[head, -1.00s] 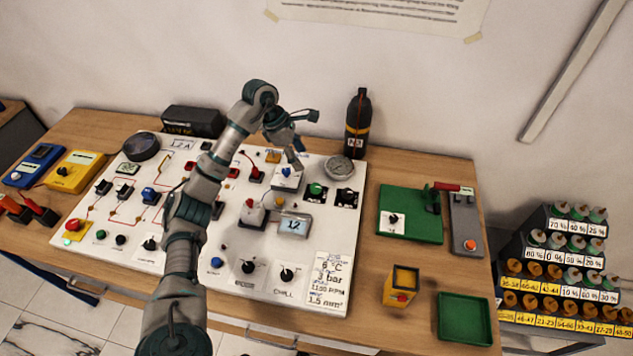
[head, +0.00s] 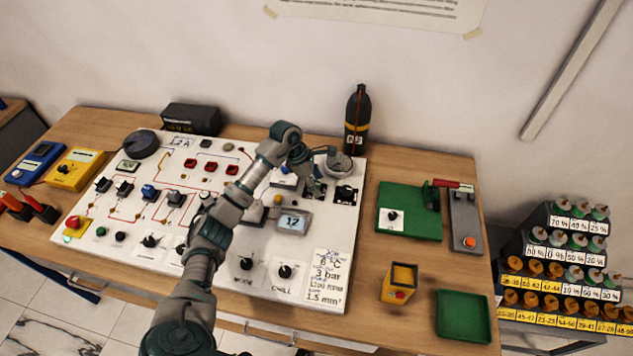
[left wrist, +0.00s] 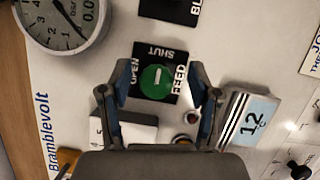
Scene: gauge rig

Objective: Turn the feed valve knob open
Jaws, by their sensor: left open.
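The feed valve knob (left wrist: 156,82) is a round green knob with a white mark, on a black plate lettered OPEN, SHUT and FEED. Its mark points toward SHUT in the left wrist view. My left gripper (left wrist: 158,100) is open, its two fingers on either side of the knob in that view; I cannot tell whether they touch it. In the head view my left gripper (head: 314,188) is over the upper right of the white panel (head: 225,278) and hides the knob. My right gripper is not in view.
A round gauge (left wrist: 65,20) and a display reading 12 (left wrist: 252,122) are close by the knob. A black knob (head: 345,193) sits just right of my gripper. A black bottle (head: 357,125) stands behind the panel. A green board (head: 410,225) lies to the right.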

